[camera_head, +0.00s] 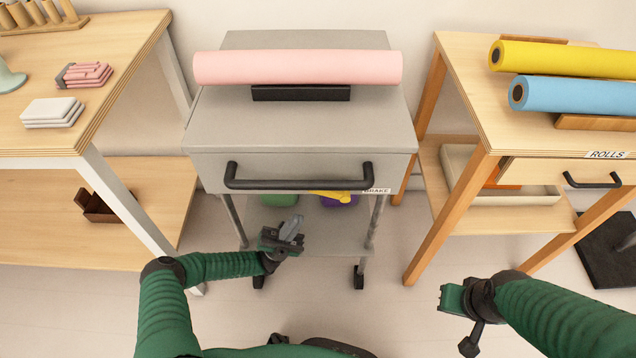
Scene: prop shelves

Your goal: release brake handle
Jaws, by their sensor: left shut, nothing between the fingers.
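A black bar handle (298,184) spans the front of a grey cart (300,135), with a white label reading BRAKE (376,190) at its right end. My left gripper (290,228) is in front of the cart, lower in the picture than the handle and apart from it. It is shut and empty. My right gripper (452,299) is at the lower right, away from the cart, and its finger gap does not show clearly.
A pink roll (298,68) lies on a black holder on the cart top. Wooden shelves stand left (75,105) and right (462,85). The right one holds a yellow roll (575,58) and a blue roll (575,94). Floor between the arms is clear.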

